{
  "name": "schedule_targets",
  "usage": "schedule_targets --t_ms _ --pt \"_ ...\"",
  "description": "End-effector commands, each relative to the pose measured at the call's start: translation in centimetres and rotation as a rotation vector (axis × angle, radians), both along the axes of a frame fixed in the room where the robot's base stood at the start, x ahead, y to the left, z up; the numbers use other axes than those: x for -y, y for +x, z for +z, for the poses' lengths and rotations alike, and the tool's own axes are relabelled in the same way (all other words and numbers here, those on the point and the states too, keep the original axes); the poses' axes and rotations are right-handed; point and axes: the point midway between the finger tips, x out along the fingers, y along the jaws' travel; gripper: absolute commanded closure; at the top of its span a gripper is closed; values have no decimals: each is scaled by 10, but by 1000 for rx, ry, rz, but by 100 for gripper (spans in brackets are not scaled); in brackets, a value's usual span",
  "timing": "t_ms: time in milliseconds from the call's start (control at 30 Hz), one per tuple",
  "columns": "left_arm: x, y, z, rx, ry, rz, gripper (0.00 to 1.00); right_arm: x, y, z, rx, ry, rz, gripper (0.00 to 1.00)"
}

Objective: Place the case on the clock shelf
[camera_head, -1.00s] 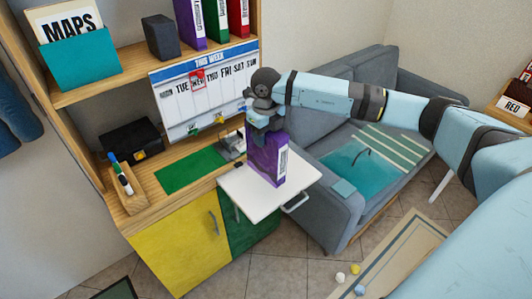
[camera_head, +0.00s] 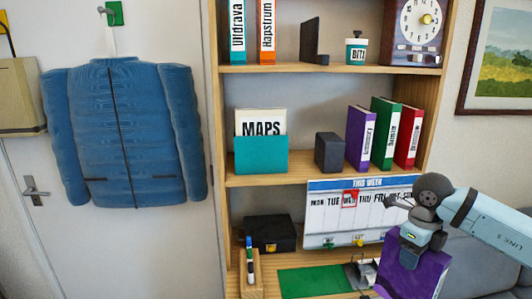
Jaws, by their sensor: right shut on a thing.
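The purple case (camera_head: 412,276) is at the bottom right, tilted, with its lower part cut off by the picture edge. My right gripper (camera_head: 411,246) is shut on its top edge. The clock shelf (camera_head: 345,69) is the upper shelf, well above the gripper. A dark clock with a white face (camera_head: 418,22) stands at its right end. My left gripper is not in view.
The clock shelf also bears a teal case (camera_head: 238,38), an orange case (camera_head: 267,32), a black bookend (camera_head: 313,40) and a "BITI" cup (camera_head: 356,50). Binders (camera_head: 384,133) and a maps holder (camera_head: 261,155) fill the shelf below. The weekly board (camera_head: 330,215) is left of the gripper.

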Motion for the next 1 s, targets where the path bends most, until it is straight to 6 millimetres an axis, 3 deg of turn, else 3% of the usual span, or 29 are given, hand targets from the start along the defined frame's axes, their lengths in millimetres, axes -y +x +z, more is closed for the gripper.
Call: schedule_targets --t_ms 33,700,1000 --pt "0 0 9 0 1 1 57 -6 -4 3 -2 -2 116 100" --pt "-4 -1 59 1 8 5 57 -77 -65 -10 -24 1 1801 100" --pt "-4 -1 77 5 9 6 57 -100 -91 -11 -16 8 2411 100"
